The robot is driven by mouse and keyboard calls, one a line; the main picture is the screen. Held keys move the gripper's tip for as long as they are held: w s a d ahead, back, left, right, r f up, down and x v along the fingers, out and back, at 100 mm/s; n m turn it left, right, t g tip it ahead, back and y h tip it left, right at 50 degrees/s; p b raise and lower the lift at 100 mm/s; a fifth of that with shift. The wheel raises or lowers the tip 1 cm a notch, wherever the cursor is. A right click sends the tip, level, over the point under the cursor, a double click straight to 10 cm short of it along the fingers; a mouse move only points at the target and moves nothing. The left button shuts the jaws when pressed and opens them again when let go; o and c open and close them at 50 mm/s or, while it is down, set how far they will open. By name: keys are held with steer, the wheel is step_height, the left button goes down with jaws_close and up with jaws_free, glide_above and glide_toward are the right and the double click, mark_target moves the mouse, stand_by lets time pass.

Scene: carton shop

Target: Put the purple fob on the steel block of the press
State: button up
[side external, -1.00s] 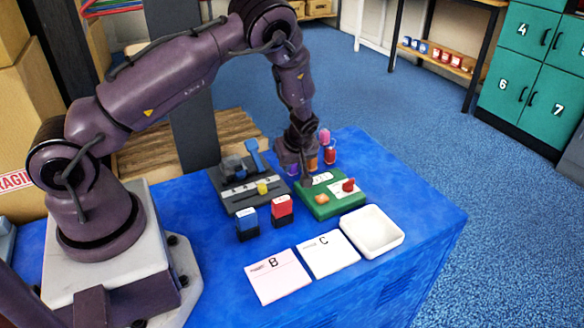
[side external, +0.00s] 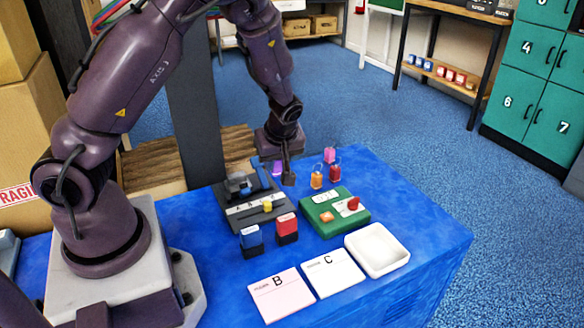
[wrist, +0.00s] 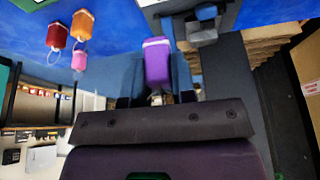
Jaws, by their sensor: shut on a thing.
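The purple fob (side external: 278,168) is held in my gripper (side external: 283,178), above the blue table and behind the press. In the wrist view the purple fob (wrist: 157,62) stands out between the fingers of my shut gripper (wrist: 155,85). The press (wrist: 210,22) also shows at the top of the wrist view, right of the fob.
A green box (side external: 334,218), blue (side external: 251,238) and red (side external: 287,228) stamps, cards B (side external: 277,298) and C (side external: 334,277), and a white tray (side external: 378,262) occupy the front.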

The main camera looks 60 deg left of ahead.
steer(key=s+d+r, duration=0.2)
steer(key=s+r, duration=0.1)
steer(key=s, duration=0.2)
steer(key=n, duration=0.1)
glide_above(238, 182)
steer(key=d, duration=0.1)
step_height(238, 182, down, 3)
steer(key=f, duration=0.7)
steer(key=shift+d, duration=0.2)
steer(key=shift+f, duration=0.45)
steer(key=o, duration=0.9)
steer(key=shift+f, duration=0.1)
